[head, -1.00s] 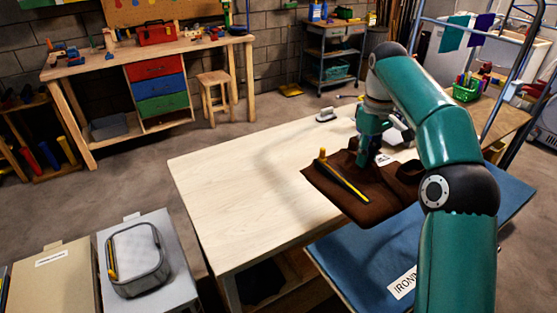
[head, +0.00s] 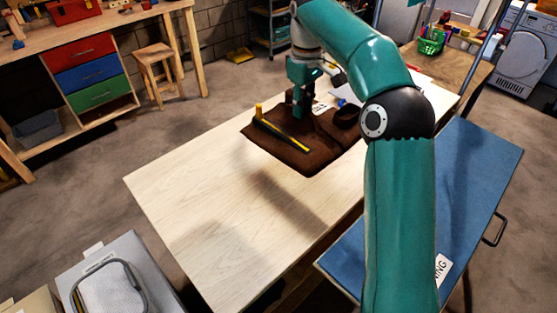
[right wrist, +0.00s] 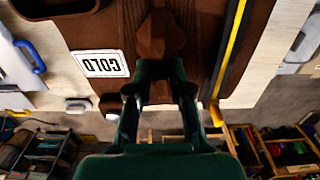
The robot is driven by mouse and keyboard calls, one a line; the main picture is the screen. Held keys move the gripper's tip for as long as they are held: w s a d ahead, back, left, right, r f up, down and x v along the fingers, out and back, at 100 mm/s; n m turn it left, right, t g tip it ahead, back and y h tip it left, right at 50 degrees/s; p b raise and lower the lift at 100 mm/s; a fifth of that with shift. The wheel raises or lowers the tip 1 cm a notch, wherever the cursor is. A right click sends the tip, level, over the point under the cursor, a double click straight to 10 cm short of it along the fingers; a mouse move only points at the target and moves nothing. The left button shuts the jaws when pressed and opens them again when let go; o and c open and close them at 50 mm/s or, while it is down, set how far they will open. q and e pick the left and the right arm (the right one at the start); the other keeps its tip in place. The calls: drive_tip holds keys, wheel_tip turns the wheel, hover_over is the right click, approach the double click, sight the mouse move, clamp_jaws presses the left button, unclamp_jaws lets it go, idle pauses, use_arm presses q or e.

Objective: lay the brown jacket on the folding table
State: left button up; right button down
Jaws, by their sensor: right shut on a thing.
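The brown jacket (head: 310,150) is over the far part of the pale wooden folding table (head: 210,205) in the head view. A black and yellow strip (head: 283,133) lies along it. My right gripper (head: 301,108) points down at the jacket's far side. In the right wrist view, the jacket (right wrist: 195,40) fills the top middle, and my right gripper (right wrist: 160,90) is shut on a bunched fold of it. A shadow lies on the table in front of the jacket. I cannot tell whether its underside touches the tabletop. My left gripper is out of view.
A grey box with a wire-rimmed basket (head: 112,288) is at the front left. A workbench with coloured drawers (head: 90,75) and a stool (head: 158,72) stand behind. The table's near half is bare.

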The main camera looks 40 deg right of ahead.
sight(305, 129)
drive_tip(key=shift+s+d+f, duration=0.1)
drive_tip(key=shift+f, duration=3.05)
drive_tip(key=shift+s+d+f, duration=0.1)
drive_tip(key=shift+s+f, duration=0.05)
drive_tip(key=shift+f, duration=3)
drive_tip(key=shift+s+d+f, duration=0.1)
drive_tip(key=shift+f, duration=3.05)
drive_tip(key=shift+b, duration=0.3)
drive_tip(key=c, duration=1.1)
unclamp_jaws()
drive_tip(key=shift+o, duration=0.2)
wheel_tip(305, 129, up, 12)
